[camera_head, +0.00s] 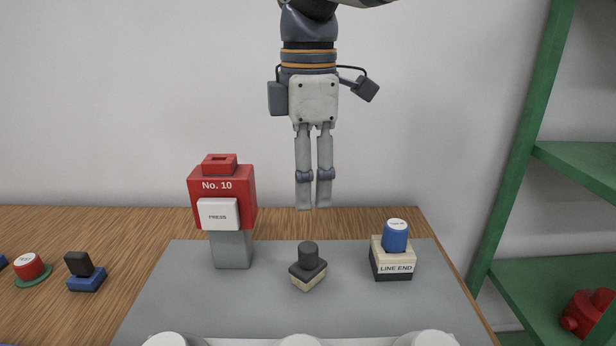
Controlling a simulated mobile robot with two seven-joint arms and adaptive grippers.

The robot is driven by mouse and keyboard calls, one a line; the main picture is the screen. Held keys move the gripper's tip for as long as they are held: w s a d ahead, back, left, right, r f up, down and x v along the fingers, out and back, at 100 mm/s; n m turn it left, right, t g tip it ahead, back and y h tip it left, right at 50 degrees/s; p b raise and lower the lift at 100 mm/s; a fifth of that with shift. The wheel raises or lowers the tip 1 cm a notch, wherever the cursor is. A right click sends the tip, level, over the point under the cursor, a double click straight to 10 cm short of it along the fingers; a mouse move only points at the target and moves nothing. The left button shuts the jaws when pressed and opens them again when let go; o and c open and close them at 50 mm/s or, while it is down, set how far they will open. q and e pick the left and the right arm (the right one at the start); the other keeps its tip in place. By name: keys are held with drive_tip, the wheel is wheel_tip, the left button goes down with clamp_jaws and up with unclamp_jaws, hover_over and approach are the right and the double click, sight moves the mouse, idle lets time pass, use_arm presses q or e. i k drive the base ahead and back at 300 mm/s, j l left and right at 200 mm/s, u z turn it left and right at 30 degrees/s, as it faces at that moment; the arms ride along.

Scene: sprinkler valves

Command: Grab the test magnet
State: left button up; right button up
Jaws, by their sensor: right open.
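No object carries a readable label naming it the test magnet. One small object (308,270) with a dark round knob on a black and cream block stands in the middle of the grey mat (190,300). A blue cylinder (396,237) with a white top stands on a cream and black block marked LINE END (394,262), right of it. My right gripper (314,207) hangs from above, fingers pointing down, over the dark-knobbed object and apart from everything. Its fingers are a little apart with nothing between them. My left gripper is out of view.
A red box marked No. 10 (207,185) with a white PRESS plate stands on a grey post at left. A black and blue piece (86,272) and a red knob (29,267) lie farther left. White round tops line the front edge. A green shelf (575,165) stands right.

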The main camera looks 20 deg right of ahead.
sight(28, 268)
drive_tip(key=k, duration=1.5)
